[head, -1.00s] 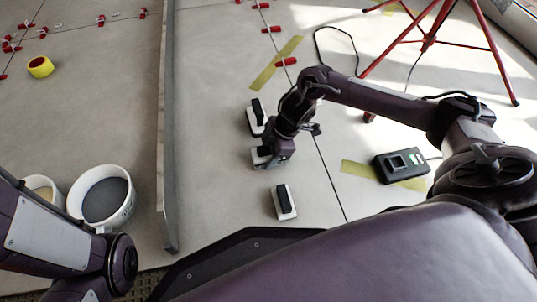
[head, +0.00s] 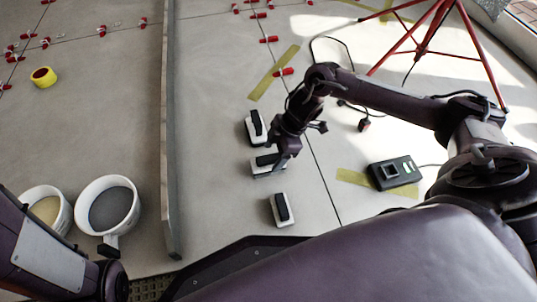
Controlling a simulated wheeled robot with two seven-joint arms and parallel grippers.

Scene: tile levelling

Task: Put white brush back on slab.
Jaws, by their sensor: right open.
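Three white brushes with black handles rest on the grey tiled floor. One brush (head: 251,130) is farthest, one brush (head: 258,170) is in the middle, and one brush (head: 283,212) is nearest me. All lie flat on the slab (head: 220,200). My right gripper (head: 282,160) is open, pointing down at the right end of the middle brush and covering part of it. I cannot tell whether the fingers touch the brush.
A long grey straightedge (head: 169,130) stands left of the brushes. Two white buckets (head: 106,182) are at lower left, and a yellow tape roll (head: 43,77) is behind them. A black device (head: 394,173) and red tripod (head: 430,35) are at right.

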